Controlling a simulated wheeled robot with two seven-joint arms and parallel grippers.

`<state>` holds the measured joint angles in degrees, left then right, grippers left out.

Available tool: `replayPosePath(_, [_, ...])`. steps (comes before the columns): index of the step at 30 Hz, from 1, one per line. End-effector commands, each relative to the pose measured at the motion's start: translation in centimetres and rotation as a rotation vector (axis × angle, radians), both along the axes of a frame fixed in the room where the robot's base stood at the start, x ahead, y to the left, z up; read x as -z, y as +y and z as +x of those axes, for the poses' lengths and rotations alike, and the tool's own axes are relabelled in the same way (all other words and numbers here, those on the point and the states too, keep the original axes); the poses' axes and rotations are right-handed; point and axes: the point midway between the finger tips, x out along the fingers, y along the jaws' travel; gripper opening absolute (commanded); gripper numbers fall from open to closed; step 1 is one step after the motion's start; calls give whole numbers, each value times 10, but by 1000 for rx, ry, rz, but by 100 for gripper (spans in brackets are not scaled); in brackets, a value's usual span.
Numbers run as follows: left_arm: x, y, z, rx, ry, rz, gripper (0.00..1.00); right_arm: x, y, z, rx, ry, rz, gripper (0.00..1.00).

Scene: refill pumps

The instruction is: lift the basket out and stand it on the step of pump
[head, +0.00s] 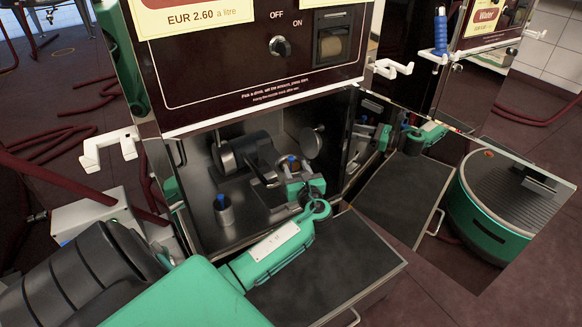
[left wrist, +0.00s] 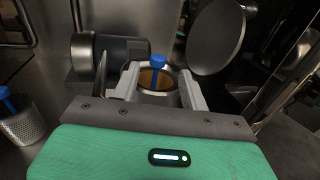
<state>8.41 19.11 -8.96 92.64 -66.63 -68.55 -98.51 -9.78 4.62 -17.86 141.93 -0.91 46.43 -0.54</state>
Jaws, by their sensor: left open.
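Inside the open pump cabinet, a blue knob (head: 291,160) rises from a round metal housing. In the left wrist view this blue knob (left wrist: 158,62) stands over an amber-brown interior, and the basket body below is mostly hidden. My left gripper (head: 305,187) reaches into the cabinet, and its open fingers (left wrist: 157,88) stand on either side of the housing's mouth. I cannot tell whether they touch anything. The pump's step (head: 335,270) is a dark flat top in front of the cabinet, partly under my left arm. My right gripper is not in view.
A perforated metal cup (left wrist: 22,122) with a blue knob stands at the left on the cabinet floor; the head view shows this cup (head: 224,211) too. A round lid (left wrist: 215,37) stands raised behind the housing. A mirror-like panel (head: 470,250) at right shows reflections. The step's visible top is clear.

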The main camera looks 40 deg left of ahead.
Motion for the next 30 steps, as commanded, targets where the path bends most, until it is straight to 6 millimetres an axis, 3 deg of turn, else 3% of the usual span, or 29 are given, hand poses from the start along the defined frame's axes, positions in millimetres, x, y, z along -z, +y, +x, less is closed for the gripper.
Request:
replayPosePath(4, [2,15,7,0,-2,3,44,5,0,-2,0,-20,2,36])
replayPosePath(10, [0,39,20,0,-2,3,44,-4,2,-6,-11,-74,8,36])
replayPosePath(20, [-2,46,23,1,1,-1,44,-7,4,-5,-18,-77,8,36])
replayPosePath(26, [-2,45,23,1,1,-1,9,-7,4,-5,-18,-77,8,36])
replayPosePath(30, [-2,45,23,1,0,0,6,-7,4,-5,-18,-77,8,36])
